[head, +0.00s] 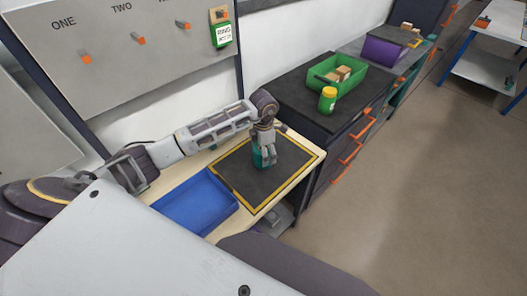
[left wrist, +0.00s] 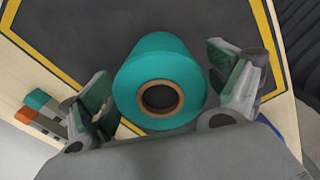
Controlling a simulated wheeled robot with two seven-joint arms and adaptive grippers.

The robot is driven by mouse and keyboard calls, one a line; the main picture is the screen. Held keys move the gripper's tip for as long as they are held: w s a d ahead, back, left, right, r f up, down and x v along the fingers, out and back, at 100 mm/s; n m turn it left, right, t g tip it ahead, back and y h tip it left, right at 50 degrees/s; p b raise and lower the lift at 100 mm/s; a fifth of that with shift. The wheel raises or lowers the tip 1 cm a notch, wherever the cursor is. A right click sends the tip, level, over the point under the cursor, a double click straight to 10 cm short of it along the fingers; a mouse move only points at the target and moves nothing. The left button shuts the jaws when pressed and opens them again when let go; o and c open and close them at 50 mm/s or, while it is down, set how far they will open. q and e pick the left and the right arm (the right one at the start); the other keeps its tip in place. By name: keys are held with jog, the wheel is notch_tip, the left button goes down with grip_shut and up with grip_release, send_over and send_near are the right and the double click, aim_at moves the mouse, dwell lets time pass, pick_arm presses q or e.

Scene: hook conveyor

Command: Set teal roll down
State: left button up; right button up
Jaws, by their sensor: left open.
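The teal roll (head: 262,157) stands upright on the dark mat (head: 239,175) with a yellow border. In the left wrist view the teal roll (left wrist: 160,56) shows its brown core end toward the camera. My left gripper (head: 266,158) is over the roll from above. In the left wrist view its fingers (left wrist: 163,92) are spread on both sides of the roll, with a gap on each side. The roll's far end is hidden. My right gripper is not in view.
A blue tray (head: 195,203) lies left of the mat on the table. A dark cabinet with a green bin (head: 337,77) and a yellow-green jar (head: 327,99) stands to the right. A board with orange hooks (head: 138,39) is on the wall behind. Open floor lies at right.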

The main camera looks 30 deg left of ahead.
pick_arm(q)
jog(key=shift+r, duration=0.2)
jog(key=shift+r+b, duration=1.05)
jog(key=shift+r, duration=4.9)
